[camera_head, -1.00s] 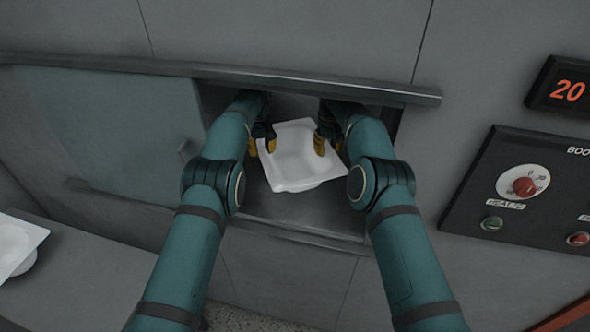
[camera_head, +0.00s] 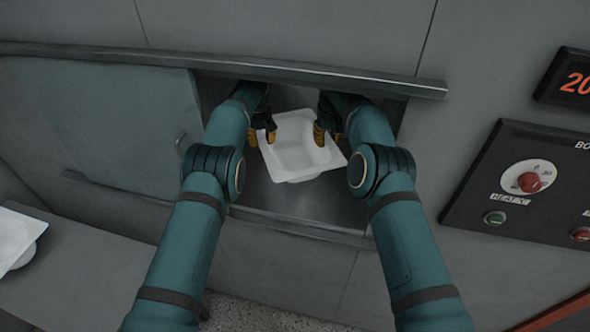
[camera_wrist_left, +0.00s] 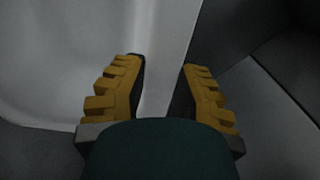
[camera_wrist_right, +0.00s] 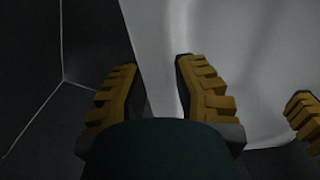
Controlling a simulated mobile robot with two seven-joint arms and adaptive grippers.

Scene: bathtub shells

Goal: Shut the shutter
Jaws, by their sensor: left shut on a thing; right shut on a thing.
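The shutter (camera_head: 115,125) is a flat grey-green sliding panel with a small handle (camera_head: 180,142). It stands to the left of a dark rectangular opening in the grey wall, and the opening is uncovered. My left gripper (camera_head: 264,134) and right gripper (camera_head: 325,131) both reach into the opening. Each is shut on the rim of a white bathtub shell (camera_head: 298,150), on its left and right sides. The shell's rim shows between the yellow fingers in the left wrist view (camera_wrist_left: 163,80) and the right wrist view (camera_wrist_right: 157,80). My arms hide parts of the opening's sides.
An upper rail (camera_head: 300,72) and a lower rail (camera_head: 290,225) run along the opening. Another white shell (camera_head: 14,238) lies on a grey surface at the left. A control panel (camera_head: 530,185) with a dial and a red number display (camera_head: 572,82) are on the right wall.

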